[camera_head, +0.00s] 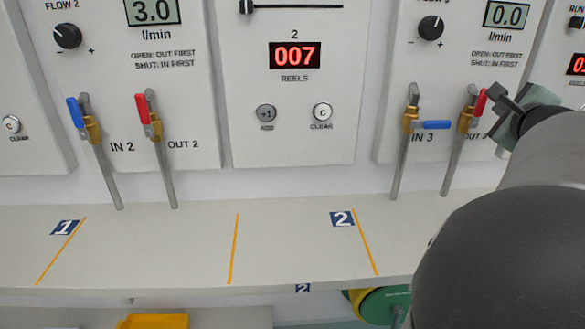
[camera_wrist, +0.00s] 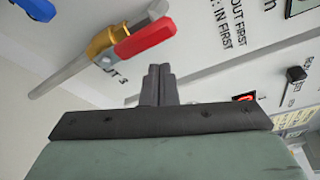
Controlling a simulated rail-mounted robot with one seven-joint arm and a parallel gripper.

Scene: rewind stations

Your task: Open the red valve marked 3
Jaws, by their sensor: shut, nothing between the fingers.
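The red valve lever (camera_head: 479,104) marked OUT 3 is on the right panel, on a brass body on a grey pipe. It lies roughly in line with its pipe, and also shows in the wrist view (camera_wrist: 146,39). My gripper (camera_head: 498,94) is shut and empty, just right of the lever; its fingers (camera_wrist: 158,72) show a small gap to the lever in the wrist view. The blue lever (camera_head: 432,124) marked IN 3 stands crosswise to its pipe, pointing right. The flow display (camera_head: 507,15) above reads 0.0. My arm covers part of the panel.
Left, the blue (camera_head: 75,112) and red (camera_head: 142,108) levers of station 2 lie along their pipes, under a display (camera_head: 152,11) reading 3.0. A shelf (camera_head: 150,240) with orange lines runs below. A reel counter (camera_head: 295,55) reads 007.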

